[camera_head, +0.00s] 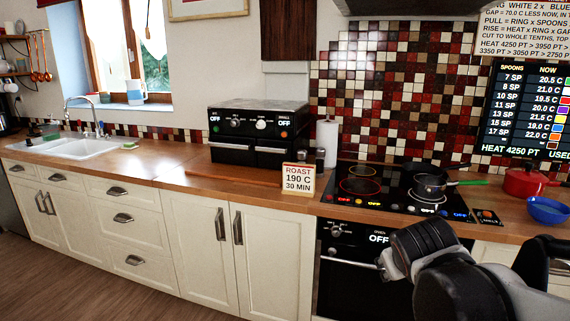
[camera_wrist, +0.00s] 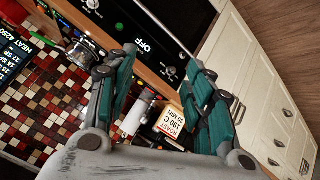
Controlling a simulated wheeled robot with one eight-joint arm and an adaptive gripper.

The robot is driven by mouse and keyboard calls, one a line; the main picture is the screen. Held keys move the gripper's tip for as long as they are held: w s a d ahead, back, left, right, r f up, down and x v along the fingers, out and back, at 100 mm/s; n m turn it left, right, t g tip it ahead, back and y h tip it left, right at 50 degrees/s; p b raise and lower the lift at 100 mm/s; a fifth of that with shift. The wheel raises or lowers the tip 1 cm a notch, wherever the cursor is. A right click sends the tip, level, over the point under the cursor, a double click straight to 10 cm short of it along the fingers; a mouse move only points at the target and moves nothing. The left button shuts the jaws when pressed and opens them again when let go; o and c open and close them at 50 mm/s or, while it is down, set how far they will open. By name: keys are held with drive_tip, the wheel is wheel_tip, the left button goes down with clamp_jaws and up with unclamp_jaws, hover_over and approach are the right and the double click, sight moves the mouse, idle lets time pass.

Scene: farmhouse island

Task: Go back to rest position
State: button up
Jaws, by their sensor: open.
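My gripper (camera_wrist: 162,60) shows in the wrist view with its two green-padded fingers spread apart. Nothing is held between them. Behind the fingers lie the black oven front, its handle bar and the white cabinets, tilted in the picture. Part of my arm (camera_head: 440,262) fills the lower right of the head view, in front of the built-in oven (camera_head: 345,262). I cannot make out the fingers in the head view.
The wooden counter (camera_head: 150,168) carries a black countertop oven (camera_head: 260,132), a roast sign (camera_head: 298,178), a paper roll (camera_head: 327,142), a hob (camera_head: 385,192) with a black pan (camera_head: 430,184), a red pot (camera_head: 527,182) and a blue bowl (camera_head: 547,210). Floor (camera_head: 110,292) is clear at left.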

drive_tip(key=s+a+f+m+y, duration=0.1)
drive_tip(key=s+a+f, duration=0.1)
drive_tip(key=s, duration=0.5)
drive_tip(key=s+a+f+m+g+y, duration=0.1)
drive_tip(key=s+a+y, duration=0.1)
drive_tip(key=s, duration=0.6)
drive_tip(key=shift+s+a+f+g, duration=0.25)
drive_tip(key=shift+f+g, duration=0.05)
drive_tip(key=shift+f, duration=0.05)
